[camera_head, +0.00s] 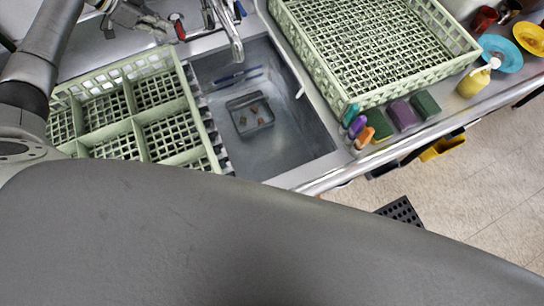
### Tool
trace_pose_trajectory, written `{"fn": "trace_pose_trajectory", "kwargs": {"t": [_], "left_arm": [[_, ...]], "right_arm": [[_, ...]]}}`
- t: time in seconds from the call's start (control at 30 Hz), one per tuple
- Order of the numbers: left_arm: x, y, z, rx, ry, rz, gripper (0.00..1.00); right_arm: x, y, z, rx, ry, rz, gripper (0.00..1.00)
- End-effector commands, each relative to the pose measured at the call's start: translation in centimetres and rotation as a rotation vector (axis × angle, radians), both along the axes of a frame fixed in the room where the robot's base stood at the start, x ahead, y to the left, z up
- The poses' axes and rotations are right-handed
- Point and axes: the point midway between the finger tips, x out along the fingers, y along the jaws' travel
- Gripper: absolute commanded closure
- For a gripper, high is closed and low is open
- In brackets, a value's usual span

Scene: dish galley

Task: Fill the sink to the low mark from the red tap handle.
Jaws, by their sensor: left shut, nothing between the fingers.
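The red tap handle (178,27) stands at the back edge of the sink, left of the metal spout (230,38). A blue handle (240,9) is to the right of the spout. My left gripper (158,30) is shut and empty just left of the red handle; I cannot tell whether it touches it. The steel sink (285,150) lies below the spout. I make out no stream or water level. A dark blue strip (235,76) shows near its back wall; I cannot tell whether it is a mark. My right gripper is not in view.
A divided pale green rack (140,122) stands left of the sink, and a larger one (345,92) stands right. A small basket (250,113) lies in the sink. Sponges (403,114), coloured bottles (357,125) and a yellow dispenser (474,83) stand along the right counter.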

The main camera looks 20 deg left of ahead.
Motion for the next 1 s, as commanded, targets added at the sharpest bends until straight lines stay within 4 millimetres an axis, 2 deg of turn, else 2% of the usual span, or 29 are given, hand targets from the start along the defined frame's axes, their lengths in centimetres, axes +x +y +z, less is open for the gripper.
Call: {"fn": "trace_pose_trajectory", "kwargs": {"t": [0.13, 0.37, 1.0], "left_arm": [[-0.7, 0.9, 0.6, 0.003, 0.002, 0.003, 1.00], [-0.8, 1.1, 1.3, 0.004, 0.002, 0.002, 1.00], [-0.9, 1.1, 7.6, 0.003, 0.002, 0.001, 1.00]], "right_arm": [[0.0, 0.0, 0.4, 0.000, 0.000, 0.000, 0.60], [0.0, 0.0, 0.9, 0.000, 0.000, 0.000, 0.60], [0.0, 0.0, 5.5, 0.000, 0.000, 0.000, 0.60]]}}
